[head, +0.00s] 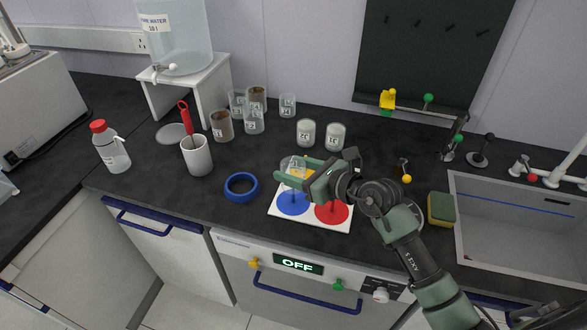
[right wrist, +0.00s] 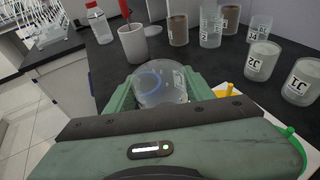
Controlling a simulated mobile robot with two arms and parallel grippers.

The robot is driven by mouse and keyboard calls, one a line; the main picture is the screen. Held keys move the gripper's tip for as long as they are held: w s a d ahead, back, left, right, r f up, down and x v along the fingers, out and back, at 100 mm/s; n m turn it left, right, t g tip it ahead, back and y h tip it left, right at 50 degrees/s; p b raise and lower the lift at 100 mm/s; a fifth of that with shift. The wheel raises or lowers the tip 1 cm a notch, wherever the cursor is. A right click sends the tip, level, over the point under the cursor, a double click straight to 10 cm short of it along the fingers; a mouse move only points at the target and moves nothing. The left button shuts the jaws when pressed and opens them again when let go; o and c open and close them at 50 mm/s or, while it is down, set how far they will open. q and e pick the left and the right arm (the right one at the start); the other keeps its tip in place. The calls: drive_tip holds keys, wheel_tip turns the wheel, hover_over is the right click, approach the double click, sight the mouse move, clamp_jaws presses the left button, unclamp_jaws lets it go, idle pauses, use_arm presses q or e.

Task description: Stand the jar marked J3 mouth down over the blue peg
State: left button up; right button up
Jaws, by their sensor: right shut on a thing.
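My right gripper (head: 307,180) is shut on a clear glass jar (head: 290,164) and holds it over the back left of the white board (head: 272,212). In the right wrist view the jar (right wrist: 160,85) sits between the green fingers, and no label on it can be read. A blue disc (head: 290,205) is on the board, with a short peg (head: 293,196) on it just in front of the held jar. Its colour is hard to tell. I cannot tell the gap between jar and board. My left gripper is not in view.
A red disc (head: 332,213) lies beside the blue one. Two pale jars (head: 305,132) (head: 335,136) stand behind the board, with several clear and brown jars (head: 222,126) farther left. A blue ring (head: 241,194) and white mug (head: 197,157) are left. A sponge (head: 441,208) and sink (head: 520,225) are right.

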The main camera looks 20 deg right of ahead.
drive_tip(key=shift+f+b, duration=1.9)
drive_tip(key=shift+f, duration=1.2)
drive_tip(key=o, duration=1.5)
drive_tip(key=shift+o, duration=0.2)
drive_tip(key=shift+s+d, duration=0.1)
drive_tip(key=shift+s, duration=0.05)
drive_tip(key=b+v, duration=0.1)
drive_tip(key=v, duration=0.5)
drive_tip(key=shift+s+d, duration=0.1)
drive_tip(key=shift+s+d+r, duration=0.3)
drive_tip(key=shift+s, duration=0.25)
